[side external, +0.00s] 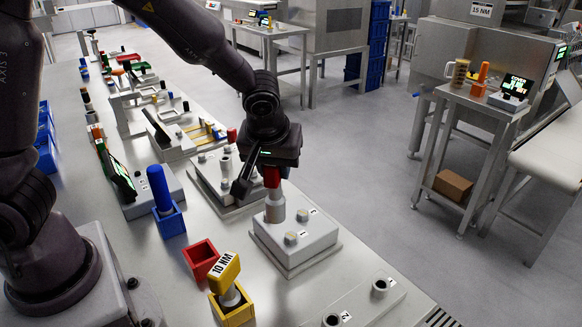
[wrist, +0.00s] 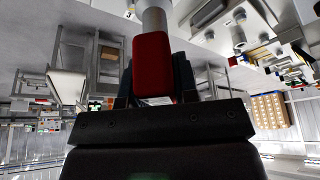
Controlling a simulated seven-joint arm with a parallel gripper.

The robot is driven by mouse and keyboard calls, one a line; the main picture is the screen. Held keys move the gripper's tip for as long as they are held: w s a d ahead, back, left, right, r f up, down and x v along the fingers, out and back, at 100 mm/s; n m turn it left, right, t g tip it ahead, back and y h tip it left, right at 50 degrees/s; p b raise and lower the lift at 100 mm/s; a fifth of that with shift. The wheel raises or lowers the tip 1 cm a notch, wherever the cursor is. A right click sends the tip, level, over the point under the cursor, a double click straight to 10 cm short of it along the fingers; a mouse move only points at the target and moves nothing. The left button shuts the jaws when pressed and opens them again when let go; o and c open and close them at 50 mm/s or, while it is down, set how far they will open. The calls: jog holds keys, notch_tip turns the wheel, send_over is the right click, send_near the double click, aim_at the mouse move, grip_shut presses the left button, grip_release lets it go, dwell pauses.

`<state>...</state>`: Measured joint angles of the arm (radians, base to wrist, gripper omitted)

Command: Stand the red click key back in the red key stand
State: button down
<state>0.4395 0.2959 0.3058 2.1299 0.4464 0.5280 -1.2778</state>
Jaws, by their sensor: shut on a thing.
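The red click key has a red handle (side external: 271,178) and a thick grey lower end (side external: 275,208). My gripper (side external: 268,168) is shut on the handle and holds the key upright. The grey end is at the top of a pale block (side external: 300,240) with numbered bolts; I cannot tell whether it touches. In the wrist view the red handle (wrist: 152,62) sits between the fingers, with the grey shaft beyond. The red key stand (side external: 201,258) is a small, open red box, empty as far as I see, to the lower left of the key.
A yellow key marked 10 NM (side external: 225,272) stands in a yellow stand (side external: 236,314) beside the red stand. A blue key (side external: 159,187) stands in a blue stand (side external: 170,222) farther back. Fixtures crowd the bench behind.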

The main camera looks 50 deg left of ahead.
jog(key=s+a+f+n+g, duration=0.1)
jog(key=s+a+n+g, duration=0.2)
jog(key=s+n, duration=0.4)
jog(key=s+a+f+n+g, duration=0.1)
jog(key=s+a+n+g, duration=0.2)
jog(key=s+n, duration=0.5)
jog(key=n+g, duration=0.1)
jog(key=n, duration=0.5)
jog(key=shift+s+a+h, duration=0.15)
jog(key=shift+s+h, duration=0.05)
jog(key=shift+h, duration=0.2)
jog(key=shift+f, duration=1.75)
jog(key=shift+f, duration=2.6)
jog(key=c, duration=0.8)
grip_release()
